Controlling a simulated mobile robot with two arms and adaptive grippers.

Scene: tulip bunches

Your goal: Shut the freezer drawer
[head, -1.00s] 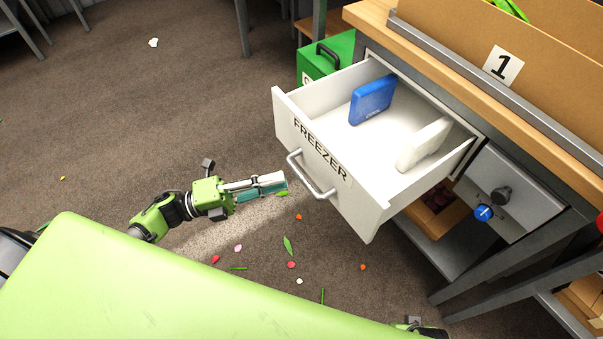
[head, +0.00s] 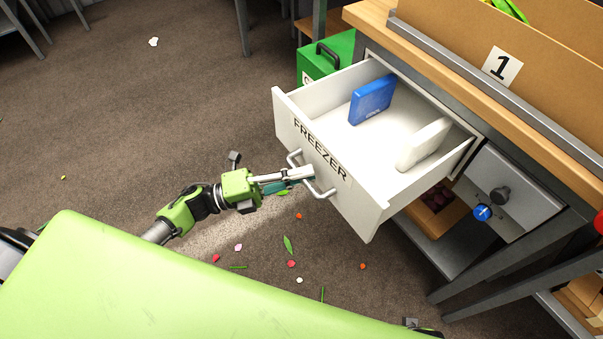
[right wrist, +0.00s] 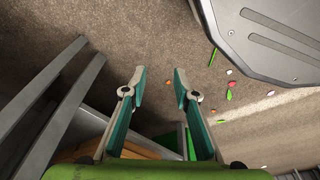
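The white freezer drawer (head: 335,185), labelled FREEZER, stands pulled out from the bench. A blue block (head: 371,100) and a white block (head: 424,144) stand inside it. Its grey bar handle (head: 322,192) is on the front face. My left gripper (head: 306,174) is at the handle, its fingertips overlapping the bar in the head view. Whether the fingers touch the bar or are closed around it cannot be made out. My right gripper (right wrist: 158,88) shows in the right wrist view, open and empty above the floor.
A green box (head: 326,60) stands behind the drawer. The bench (head: 400,25) has a sign 1 above. A control panel with knobs (head: 502,195) is right of the drawer. Bench legs (right wrist: 45,95) are left of my right gripper. Petals and leaves (head: 288,244) litter the floor.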

